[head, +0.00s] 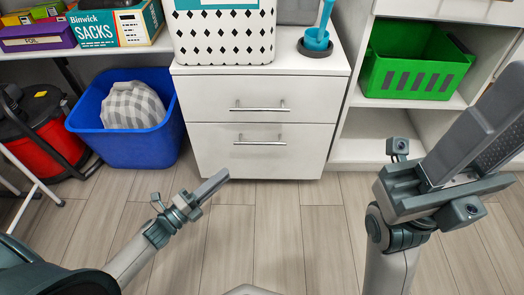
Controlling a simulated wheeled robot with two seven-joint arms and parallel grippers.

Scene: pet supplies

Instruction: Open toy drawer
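A white cabinet (183,135) has two closed drawers, one above the other. The upper drawer (212,93) and the lower drawer (215,160) each have a silver bar handle: the upper handle (259,109) and the lower handle (259,143). No label shows which one is the toy drawer. My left gripper (222,176) is in front of the lower drawer's left part, apart from both handles. It is seen edge-on, so its opening cannot be told. My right gripper (512,85) is at the right edge, pointing up and right, away from the drawers; its opening is unclear.
A blue bin (120,145) with a checked bundle (132,106) stands left of the cabinet. A red and black canister (42,130) is farther left. A patterned white container (224,35) and a blue item (317,38) stand on top. A green basket (413,62) sits on the right shelf. The floor in front is clear.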

